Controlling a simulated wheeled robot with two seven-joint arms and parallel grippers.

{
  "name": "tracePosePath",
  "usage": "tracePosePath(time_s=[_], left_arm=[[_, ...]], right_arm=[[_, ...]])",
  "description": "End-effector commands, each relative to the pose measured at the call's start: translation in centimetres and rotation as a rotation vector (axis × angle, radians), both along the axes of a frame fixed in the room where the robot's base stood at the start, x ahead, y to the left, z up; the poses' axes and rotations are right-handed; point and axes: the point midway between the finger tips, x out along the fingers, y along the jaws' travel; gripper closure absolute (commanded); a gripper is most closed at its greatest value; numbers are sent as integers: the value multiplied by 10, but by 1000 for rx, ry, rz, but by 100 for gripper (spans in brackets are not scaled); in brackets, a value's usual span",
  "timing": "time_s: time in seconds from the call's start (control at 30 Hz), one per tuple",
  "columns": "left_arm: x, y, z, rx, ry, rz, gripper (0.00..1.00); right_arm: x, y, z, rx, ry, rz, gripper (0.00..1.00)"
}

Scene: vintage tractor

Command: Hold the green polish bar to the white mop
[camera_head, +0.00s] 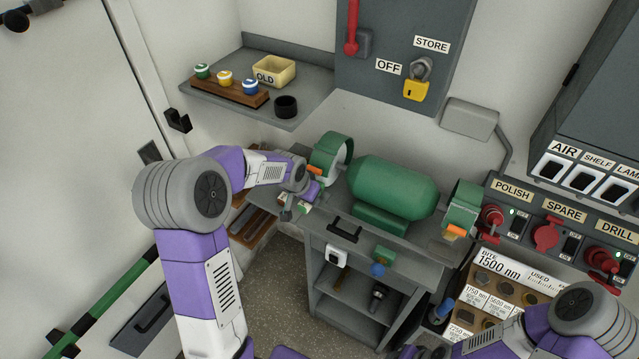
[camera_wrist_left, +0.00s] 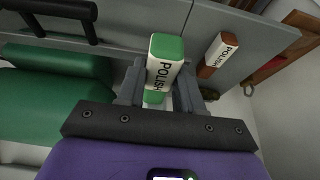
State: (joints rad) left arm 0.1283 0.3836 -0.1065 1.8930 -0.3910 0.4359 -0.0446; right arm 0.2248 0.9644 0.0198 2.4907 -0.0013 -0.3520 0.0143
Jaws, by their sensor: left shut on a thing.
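My left gripper (camera_head: 291,207) is at the left end of the grey bench, below and left of the left guard (camera_head: 335,155) of the green polisher (camera_head: 392,188). In the left wrist view it is shut on the green polish bar (camera_wrist_left: 166,47), a green block with a white POLISH label, held between the fingers. In the head view the bar is mostly hidden by the gripper.
A brown POLISH bar (camera_wrist_left: 218,55) lies beside the held one. A shelf (camera_head: 310,108) with coloured-lid jars, an OLD box (camera_head: 274,71) and a black cup (camera_head: 286,106) is above left. A switch panel (camera_head: 570,225) and bit board (camera_head: 497,290) stand right.

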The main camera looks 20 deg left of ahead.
Motion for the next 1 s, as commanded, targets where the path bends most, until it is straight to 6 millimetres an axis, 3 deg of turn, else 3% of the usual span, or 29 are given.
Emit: tracePosePath(time_s=[0.37, 1.0], left_arm=[[-2, -2, 2, 0, -6, -3, 100], [-54, 3, 1, 0, -4, -1, 100]], right_arm=[[0, 0, -2, 0, 0, 0, 57], [0, 0, -17, 0, 0, 0, 57]])
